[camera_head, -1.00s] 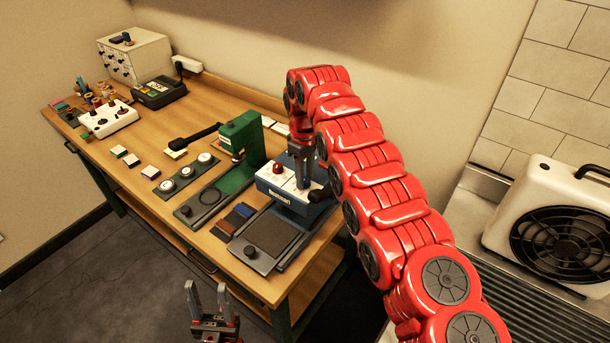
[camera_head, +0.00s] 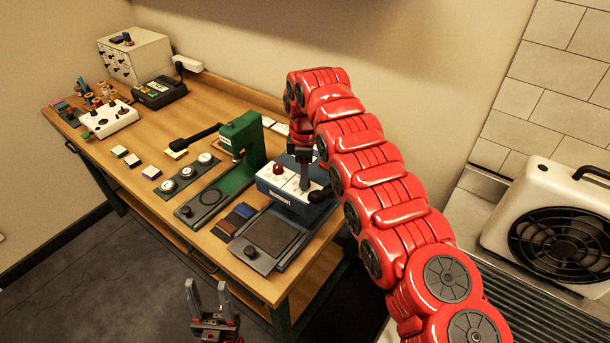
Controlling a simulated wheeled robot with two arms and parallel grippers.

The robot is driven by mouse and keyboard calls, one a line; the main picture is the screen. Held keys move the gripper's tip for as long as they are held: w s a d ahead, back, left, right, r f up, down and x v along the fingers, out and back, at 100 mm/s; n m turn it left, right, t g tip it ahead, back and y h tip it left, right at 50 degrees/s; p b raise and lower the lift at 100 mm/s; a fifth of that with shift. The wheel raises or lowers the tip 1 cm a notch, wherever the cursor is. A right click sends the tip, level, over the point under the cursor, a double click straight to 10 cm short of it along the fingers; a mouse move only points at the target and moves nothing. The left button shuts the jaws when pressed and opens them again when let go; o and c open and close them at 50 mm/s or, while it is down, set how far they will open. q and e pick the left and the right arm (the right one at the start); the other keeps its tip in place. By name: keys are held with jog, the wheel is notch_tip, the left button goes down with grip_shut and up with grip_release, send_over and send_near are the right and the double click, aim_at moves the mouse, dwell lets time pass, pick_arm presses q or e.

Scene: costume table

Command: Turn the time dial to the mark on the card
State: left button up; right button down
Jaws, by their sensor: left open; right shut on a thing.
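The blue press (camera_head: 290,212) with a white top panel (camera_head: 268,180) stands at the near right end of the table. A red knob (camera_head: 279,169) shows on its panel. My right gripper (camera_head: 304,186) points straight down onto the panel, right of the red knob, and is shut. The dial between its fingers is hidden, so its pointer and marks cannot be read. My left gripper (camera_head: 208,300) is open and empty, low in front of the table. I cannot tell which of the small cards is the one with the mark.
A green press (camera_head: 240,145) stands left of the blue one. Gauges (camera_head: 187,171), colored pads (camera_head: 235,218) and a white control box (camera_head: 107,118) lie along the wooden table (camera_head: 150,210). A fan heater (camera_head: 560,235) stands at right.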

dwell(0.3)
jog(key=c, duration=0.6)
grip_release()
jog(key=shift+o, duration=0.2)
jog(key=shift+r, duration=0.1)
jog(key=shift+r, duration=0.3)
notch_tip(320, 180, up, 2)
jog(key=shift+a+r, duration=0.1)
jog(key=shift+a, duration=0.05)
notch_tip(320, 180, up, 14)
jog(key=p, duration=1.4)
jog(key=shift+r, duration=0.25)
jog(key=shift+f, duration=0.1)
